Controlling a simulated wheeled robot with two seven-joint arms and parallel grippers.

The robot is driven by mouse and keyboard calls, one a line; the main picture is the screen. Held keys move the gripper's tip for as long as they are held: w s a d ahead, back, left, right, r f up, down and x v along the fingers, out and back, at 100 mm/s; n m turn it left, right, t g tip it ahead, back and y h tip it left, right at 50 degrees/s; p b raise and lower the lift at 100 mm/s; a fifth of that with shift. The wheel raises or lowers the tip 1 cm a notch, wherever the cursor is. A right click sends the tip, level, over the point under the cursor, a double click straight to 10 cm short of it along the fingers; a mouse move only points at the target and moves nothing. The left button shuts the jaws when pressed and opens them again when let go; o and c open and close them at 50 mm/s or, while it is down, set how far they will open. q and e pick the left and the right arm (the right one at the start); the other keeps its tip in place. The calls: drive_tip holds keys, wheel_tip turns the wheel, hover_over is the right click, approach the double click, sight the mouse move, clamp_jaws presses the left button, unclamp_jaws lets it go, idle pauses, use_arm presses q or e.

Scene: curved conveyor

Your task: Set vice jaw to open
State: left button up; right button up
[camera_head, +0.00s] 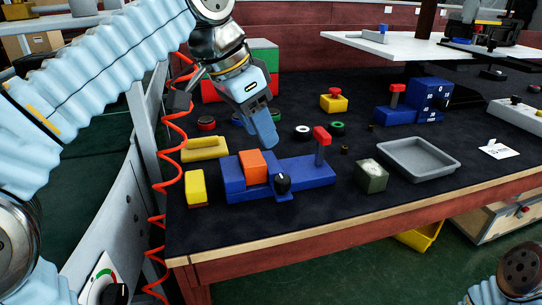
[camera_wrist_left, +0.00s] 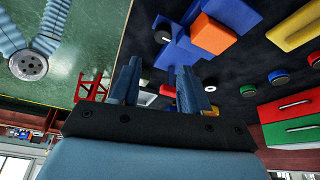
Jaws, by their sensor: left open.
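The vice has a blue base (camera_head: 312,172) at the front left of the dark table. An orange block (camera_head: 252,167) stands on its left part, with a black knob (camera_head: 283,183) in front. A red-topped lever (camera_head: 321,136) rises upright from its right end. My left gripper (camera_head: 267,138) is above and behind the vice, fingers pointing down, apart from it. In the left wrist view the two fingers (camera_wrist_left: 158,85) stand apart with nothing gripped; the blue base (camera_wrist_left: 178,50) and orange block (camera_wrist_left: 212,36) lie beyond them. My right gripper is out of view.
Yellow blocks (camera_head: 196,187) stand left of the vice. A green-grey cube (camera_head: 371,177) and a grey tray (camera_head: 420,158) are to its right. Behind are small round parts, a yellow box with a red button (camera_head: 334,101) and a blue device (camera_head: 427,98). A red coiled cable (camera_head: 172,160) hangs left.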

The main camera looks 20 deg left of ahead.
sight(282, 178)
use_arm(q)
drive_tip(key=b+x, duration=0.1)
drive_tip(key=x, duration=0.5)
drive_tip(key=b+x, duration=0.2)
drive_tip(key=x, duration=0.5)
drive_tip(key=shift+w+a, duration=0.2)
drive_tip(key=shift+a, duration=0.05)
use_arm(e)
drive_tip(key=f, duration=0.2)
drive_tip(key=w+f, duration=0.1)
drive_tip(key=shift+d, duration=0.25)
use_arm(q)
clamp_jaws()
